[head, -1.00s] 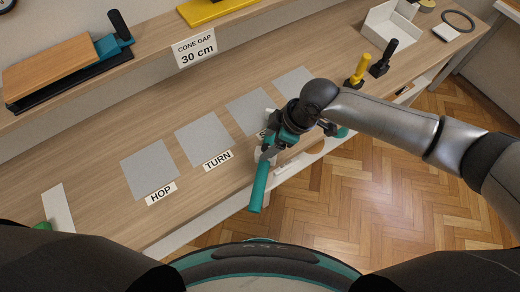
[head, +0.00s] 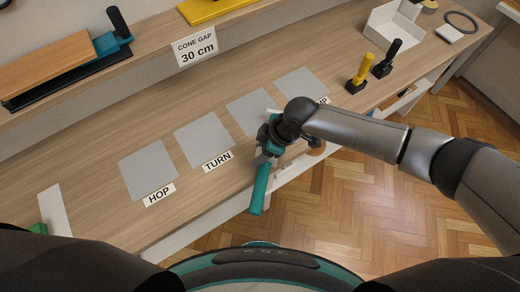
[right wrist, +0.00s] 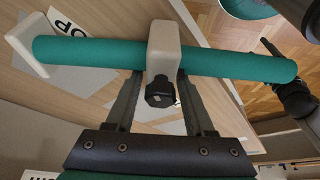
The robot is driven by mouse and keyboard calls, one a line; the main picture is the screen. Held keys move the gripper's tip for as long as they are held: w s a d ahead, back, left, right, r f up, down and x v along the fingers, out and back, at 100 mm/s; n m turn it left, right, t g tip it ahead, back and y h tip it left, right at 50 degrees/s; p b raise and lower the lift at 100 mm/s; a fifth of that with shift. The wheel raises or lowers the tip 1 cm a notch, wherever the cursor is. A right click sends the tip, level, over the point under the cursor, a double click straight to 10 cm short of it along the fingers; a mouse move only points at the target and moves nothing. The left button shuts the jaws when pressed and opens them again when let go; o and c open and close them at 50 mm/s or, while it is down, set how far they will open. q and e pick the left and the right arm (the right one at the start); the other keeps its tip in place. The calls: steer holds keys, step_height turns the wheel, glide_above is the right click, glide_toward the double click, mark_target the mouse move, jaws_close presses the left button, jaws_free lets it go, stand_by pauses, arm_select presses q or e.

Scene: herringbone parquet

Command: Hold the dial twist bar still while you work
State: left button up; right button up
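The dial twist bar is a teal rod at the front edge of the bench, its free end toward me in the head view (head: 259,190). In the right wrist view the teal bar (right wrist: 240,66) runs across the picture through a beige block (right wrist: 164,40) with a black knob (right wrist: 160,92) below it. My right gripper (head: 266,152) is at the bar's far part and hides it in the head view. In the right wrist view its two fingers (right wrist: 160,78) are apart, either side of the knob. The bar hides the tips, so contact is unclear. My left gripper is out of view.
A yellow-handled lever (head: 360,72) and a black-handled lever (head: 387,58) stand at right. A white open box (head: 392,28) is behind them. Parquet floor (head: 350,220) is free at right.

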jaws_close()
stand_by(0.7)
steer(key=shift+c, duration=1.8)
jaws_free()
jaws_close()
